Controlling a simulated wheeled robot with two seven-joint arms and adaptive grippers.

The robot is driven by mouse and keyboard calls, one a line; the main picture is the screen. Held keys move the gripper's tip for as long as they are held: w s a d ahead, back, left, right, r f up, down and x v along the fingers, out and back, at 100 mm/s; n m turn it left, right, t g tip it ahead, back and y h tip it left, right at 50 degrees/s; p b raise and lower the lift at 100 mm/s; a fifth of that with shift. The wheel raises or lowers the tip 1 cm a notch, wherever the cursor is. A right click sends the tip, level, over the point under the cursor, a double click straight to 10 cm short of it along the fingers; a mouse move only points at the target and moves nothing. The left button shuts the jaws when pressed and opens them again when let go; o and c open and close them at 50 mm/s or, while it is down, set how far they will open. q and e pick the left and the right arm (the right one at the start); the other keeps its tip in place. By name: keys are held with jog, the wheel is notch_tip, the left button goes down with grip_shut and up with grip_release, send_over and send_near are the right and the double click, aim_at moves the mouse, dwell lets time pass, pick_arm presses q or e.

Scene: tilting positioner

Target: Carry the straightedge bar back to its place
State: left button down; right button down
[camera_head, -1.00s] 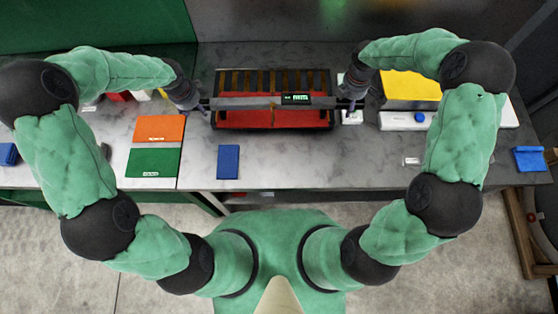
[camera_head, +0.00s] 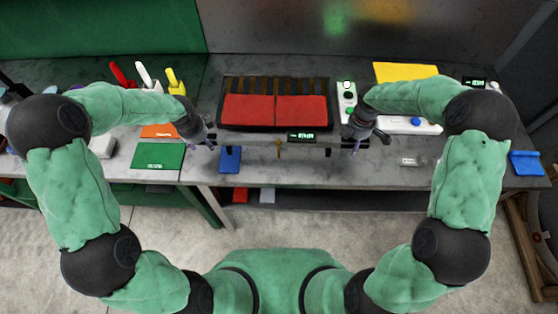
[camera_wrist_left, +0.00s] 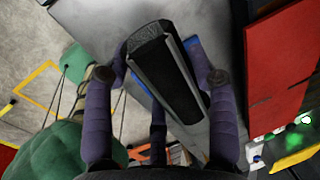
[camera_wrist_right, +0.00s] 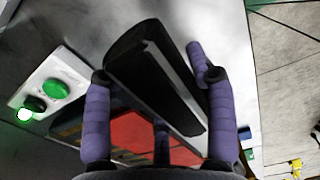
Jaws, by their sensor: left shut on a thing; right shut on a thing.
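The straightedge bar (camera_head: 255,138) is a long, dark grey bar held level, left to right, between my two grippers. It hangs over the front of the table, just on the near side of the red-topped positioner (camera_head: 245,110). My left gripper (camera_head: 211,139) is shut on its left end, and my right gripper (camera_head: 355,144) is shut on its right end. In the left wrist view the bar's end (camera_wrist_left: 165,65) sits between the purple fingers. The right wrist view shows the other end (camera_wrist_right: 150,65) likewise. The gap between bar and table is hard to judge.
A blue block (camera_head: 230,166) lies partly under the bar's left part. A control box with green buttons (camera_head: 347,98) stands right of the positioner. Green (camera_head: 158,156) and orange mats lie at left. The table front between the grippers is mostly clear.

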pick_arm(q)
jog(key=shift+r, duration=0.2)
pick_arm(e)
jog(key=shift+r, duration=0.15)
